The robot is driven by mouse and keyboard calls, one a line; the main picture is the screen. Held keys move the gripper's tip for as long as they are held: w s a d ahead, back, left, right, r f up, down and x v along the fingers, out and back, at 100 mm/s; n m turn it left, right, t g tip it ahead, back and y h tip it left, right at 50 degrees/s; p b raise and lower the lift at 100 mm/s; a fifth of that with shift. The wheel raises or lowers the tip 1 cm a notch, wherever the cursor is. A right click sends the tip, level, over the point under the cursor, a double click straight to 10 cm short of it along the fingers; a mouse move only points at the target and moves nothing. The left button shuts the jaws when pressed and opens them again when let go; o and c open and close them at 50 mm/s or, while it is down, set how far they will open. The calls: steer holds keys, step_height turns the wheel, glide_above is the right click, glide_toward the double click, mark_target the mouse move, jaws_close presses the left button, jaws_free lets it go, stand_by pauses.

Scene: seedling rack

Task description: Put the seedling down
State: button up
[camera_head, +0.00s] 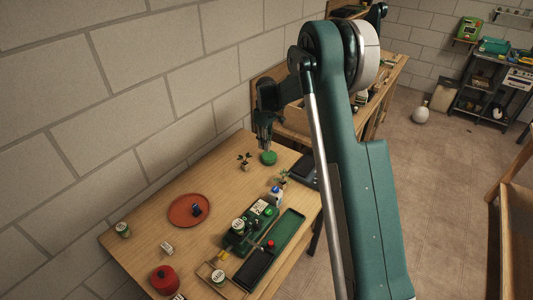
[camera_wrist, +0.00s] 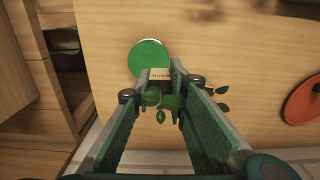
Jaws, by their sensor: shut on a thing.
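My gripper (camera_wrist: 162,80) is shut on a seedling. In the wrist view its pale, labelled pot (camera_wrist: 160,74) is between the fingertips and its green leaves (camera_wrist: 168,101) spread between the fingers. In the head view my gripper (camera_head: 264,147) points down above the far end of the table, and the held seedling is hard to make out. A round green mat (camera_head: 268,158) lies just below the gripper. In the wrist view the pot overlaps the lower edge of the mat (camera_wrist: 147,52); I cannot tell whether it touches down.
A potted seedling (camera_head: 245,162) stands left of the mat, and another (camera_head: 282,178) stands toward the front. Bare wood lies between the mat and the plate.

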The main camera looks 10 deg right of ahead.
mark_target(266, 157)
steer(key=shift+f, duration=0.95)
steer(key=shift+f, duration=0.1)
steer(key=shift+f, duration=1.75)
steer(key=shift+f, duration=0.15)
steer(key=o, duration=0.8)
steer(key=shift+c, duration=0.2)
step_height(266, 157, up, 12)
steer(key=shift+r, duration=0.15)
